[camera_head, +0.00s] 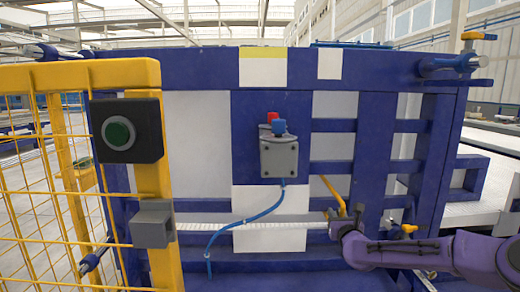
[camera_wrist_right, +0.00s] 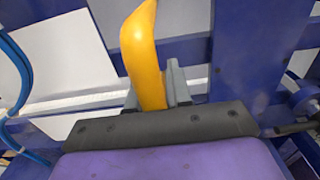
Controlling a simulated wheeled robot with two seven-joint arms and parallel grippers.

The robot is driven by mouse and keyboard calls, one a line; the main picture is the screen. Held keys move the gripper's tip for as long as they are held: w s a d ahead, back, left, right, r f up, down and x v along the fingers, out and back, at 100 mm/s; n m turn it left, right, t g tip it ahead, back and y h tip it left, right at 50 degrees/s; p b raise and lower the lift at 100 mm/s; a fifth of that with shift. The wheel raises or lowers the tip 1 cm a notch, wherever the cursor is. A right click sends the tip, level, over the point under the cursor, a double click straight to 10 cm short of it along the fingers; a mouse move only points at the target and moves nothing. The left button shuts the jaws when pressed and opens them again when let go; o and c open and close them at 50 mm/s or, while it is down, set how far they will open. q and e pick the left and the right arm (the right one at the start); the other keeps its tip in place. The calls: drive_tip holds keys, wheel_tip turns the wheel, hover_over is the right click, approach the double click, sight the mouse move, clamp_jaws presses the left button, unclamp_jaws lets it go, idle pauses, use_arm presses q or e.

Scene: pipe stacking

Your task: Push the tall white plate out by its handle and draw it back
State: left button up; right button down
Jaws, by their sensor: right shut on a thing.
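The yellow handle (camera_head: 333,190) slants up to the left out of my right gripper (camera_head: 341,213) in the head view. In the right wrist view the handle (camera_wrist_right: 143,50) rises from between the grey fingers of the right gripper (camera_wrist_right: 158,97), which is shut on it. White panels show behind the blue frame; one tall white panel (camera_head: 334,110) is above the handle, partly covered by blue bars. I cannot tell from these views how the handle joins the plate. My left gripper is not in view.
A yellow mesh fence (camera_head: 150,75) with a green push button (camera_head: 118,133) stands at the front left. A grey box (camera_head: 279,157) with red and blue caps hangs on the blue frame (camera_head: 380,150). A blue hose (camera_head: 245,218) runs down left of the gripper.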

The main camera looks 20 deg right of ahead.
drive_tip(key=shift+s+a, duration=0.1)
drive_tip(key=shift+s, duration=0.55)
drive_tip(key=shift+s+a, duration=0.1)
drive_tip(key=shift+s, duration=0.25)
idle(0.6)
drive_tip(key=c, duration=0.8)
unclamp_jaws()
drive_tip(key=shift+c, duration=0.2)
drive_tip(key=p+v, duration=0.2)
drive_tip(key=v, duration=0.6)
